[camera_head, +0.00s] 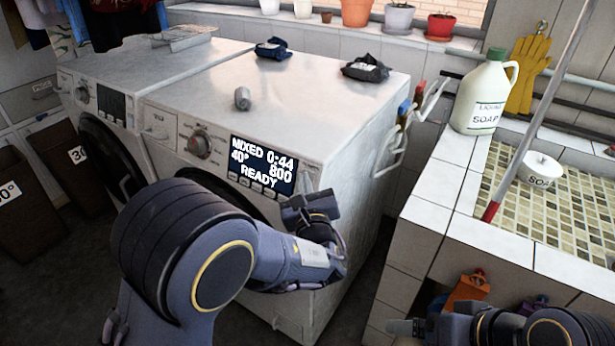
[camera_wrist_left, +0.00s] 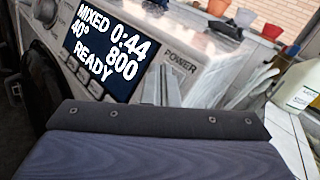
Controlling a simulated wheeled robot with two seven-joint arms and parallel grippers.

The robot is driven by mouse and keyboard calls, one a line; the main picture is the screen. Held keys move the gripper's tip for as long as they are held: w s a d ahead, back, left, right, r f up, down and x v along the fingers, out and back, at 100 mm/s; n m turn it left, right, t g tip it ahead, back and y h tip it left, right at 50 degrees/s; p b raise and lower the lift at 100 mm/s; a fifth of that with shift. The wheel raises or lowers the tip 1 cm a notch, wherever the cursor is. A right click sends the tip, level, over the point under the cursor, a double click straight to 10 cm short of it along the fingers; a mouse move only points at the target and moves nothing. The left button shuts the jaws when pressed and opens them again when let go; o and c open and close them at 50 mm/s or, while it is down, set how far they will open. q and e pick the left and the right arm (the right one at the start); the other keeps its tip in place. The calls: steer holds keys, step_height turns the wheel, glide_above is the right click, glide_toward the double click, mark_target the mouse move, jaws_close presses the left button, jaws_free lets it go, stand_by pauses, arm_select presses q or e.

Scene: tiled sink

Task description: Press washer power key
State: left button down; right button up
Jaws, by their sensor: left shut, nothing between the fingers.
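The near white washer (camera_head: 270,100) has a lit display (camera_head: 262,166) reading MIXED 0:44, 40°, 800, READY. The display also fills the upper left of the left wrist view (camera_wrist_left: 108,45). The POWER label (camera_wrist_left: 180,62) is on the panel just right of it. The power key itself cannot be made out; my fingers cover the panel below the label. My left gripper (camera_head: 302,204) is shut and empty, in front of the panel's right end. Its fingers (camera_wrist_left: 160,85) point at the panel beneath the label; contact cannot be told. My right gripper (camera_head: 405,327) is at the bottom right, away from the washer.
A round dial (camera_head: 200,145) sits left of the display. A second washer (camera_head: 130,75) adjoins on the left. A tiled sink (camera_head: 420,235) with a soap jug (camera_head: 480,95) and a leaning pole (camera_head: 540,120) stands on the right, past a narrow gap.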

arm_select(q)
steer(key=shift+s, duration=0.1)
steer(key=shift+s+a+r, duration=0.15)
steer(key=shift+s+a, duration=0.15)
steer(key=shift+s, duration=0.05)
steer(key=s+a+r, duration=0.2)
steer(key=s+a, duration=0.1)
steer(key=s, duration=0.1)
steer(key=shift+s+a, duration=0.15)
steer(key=shift+s, duration=0.15)
stand_by(0.5)
